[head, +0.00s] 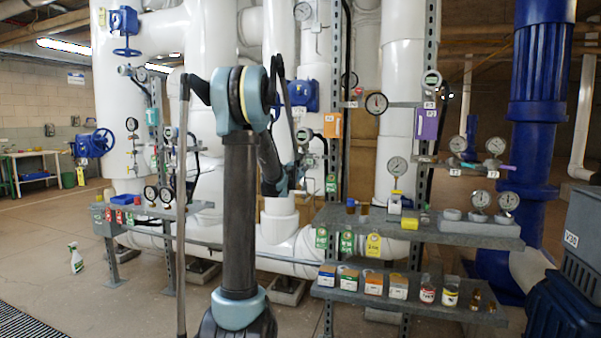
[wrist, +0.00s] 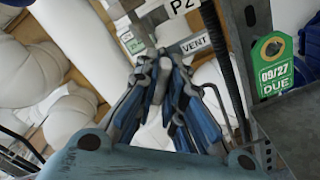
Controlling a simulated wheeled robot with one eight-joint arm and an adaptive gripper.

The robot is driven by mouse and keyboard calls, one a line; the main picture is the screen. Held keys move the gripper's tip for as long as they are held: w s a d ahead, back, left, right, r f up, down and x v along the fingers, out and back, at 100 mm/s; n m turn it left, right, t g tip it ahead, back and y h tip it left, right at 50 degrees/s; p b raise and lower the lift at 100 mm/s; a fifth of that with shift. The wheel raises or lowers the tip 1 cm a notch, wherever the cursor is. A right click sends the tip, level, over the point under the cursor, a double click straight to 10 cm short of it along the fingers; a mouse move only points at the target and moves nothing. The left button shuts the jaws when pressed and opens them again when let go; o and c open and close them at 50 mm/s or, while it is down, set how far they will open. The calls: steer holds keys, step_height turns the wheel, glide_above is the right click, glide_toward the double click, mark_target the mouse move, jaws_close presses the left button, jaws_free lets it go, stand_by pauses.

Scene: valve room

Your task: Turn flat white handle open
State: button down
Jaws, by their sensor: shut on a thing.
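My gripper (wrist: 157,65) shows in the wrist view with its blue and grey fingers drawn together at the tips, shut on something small. What lies between the tips is mostly covered by them; from its place at the valve fittings it appears to be the flat white handle, but its shape and angle cannot be made out. Just beyond the tips are metal fittings and a white label reading "VENT" (wrist: 195,43).
A green tag (wrist: 271,65) reading "09/27 DUE" hangs close right of the gripper, beside a grey metal upright (wrist: 247,25). White pipes (wrist: 72,120) fill the left. Shelves with gauges, bottles and boxes (head: 440,235) stand right. Open floor (head: 45,245) lies left.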

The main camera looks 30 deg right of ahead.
steer(key=n, duration=0.4)
steer(key=shift+n, duration=0.3)
steer(key=shift+w+n, duration=0.1)
steer(key=shift+n, duration=1.9)
steer(key=shift+a, duration=0.1)
steer(key=c, duration=1.7)
jaws_free()
steer(key=shift+w, duration=0.1)
steer(key=shift+s+a, duration=0.1)
steer(key=shift+s, duration=0.15)
steer(key=v, duration=1.1)
steer(key=shift+s+a, duration=0.15)
steer(key=shift+a, duration=0.1)
